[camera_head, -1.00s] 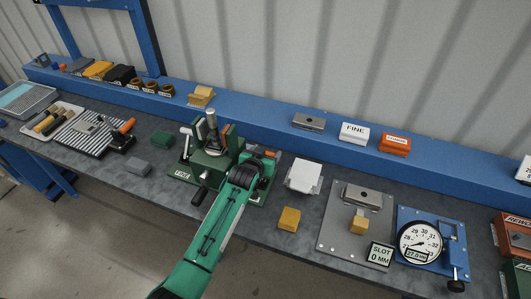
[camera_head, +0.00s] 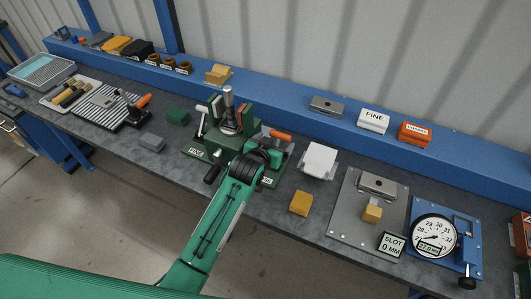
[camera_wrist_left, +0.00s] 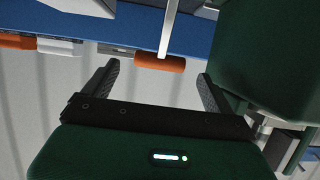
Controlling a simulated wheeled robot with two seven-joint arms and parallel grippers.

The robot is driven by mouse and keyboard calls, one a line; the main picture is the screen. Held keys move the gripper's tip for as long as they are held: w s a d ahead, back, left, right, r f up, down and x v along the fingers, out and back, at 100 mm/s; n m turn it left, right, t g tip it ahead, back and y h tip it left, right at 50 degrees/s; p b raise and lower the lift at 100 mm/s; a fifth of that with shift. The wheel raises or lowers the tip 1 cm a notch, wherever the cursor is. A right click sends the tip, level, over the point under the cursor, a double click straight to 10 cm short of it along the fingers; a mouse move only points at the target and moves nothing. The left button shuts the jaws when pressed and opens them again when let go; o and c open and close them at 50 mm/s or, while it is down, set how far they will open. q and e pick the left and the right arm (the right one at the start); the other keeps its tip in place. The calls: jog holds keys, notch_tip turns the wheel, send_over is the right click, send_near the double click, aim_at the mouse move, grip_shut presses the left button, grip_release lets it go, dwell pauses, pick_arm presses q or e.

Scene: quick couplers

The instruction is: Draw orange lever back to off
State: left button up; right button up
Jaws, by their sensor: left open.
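The orange lever (camera_head: 281,135) stands at the right side of the dark green coupler machine (camera_head: 252,126) in the head view. In the left wrist view its orange grip (camera_wrist_left: 158,62) sits on a thin metal rod, in the gap between the fingertips. My left gripper (camera_wrist_left: 152,78) is open, with one finger to each side of the grip and no visible contact. In the head view my left gripper (camera_head: 262,155) is in front of the machine, just below the lever; its fingers are mostly hidden there. My right gripper is not in view.
A yellow block (camera_head: 301,203) and a white block (camera_head: 320,159) lie right of the machine. Beyond are a grey plate (camera_head: 350,222) and a dial gauge (camera_head: 434,236). A blue ledge (camera_head: 290,105) runs behind.

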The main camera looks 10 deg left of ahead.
pick_arm(q)
jog(key=b+v, duration=0.1)
jog(key=v, duration=0.6)
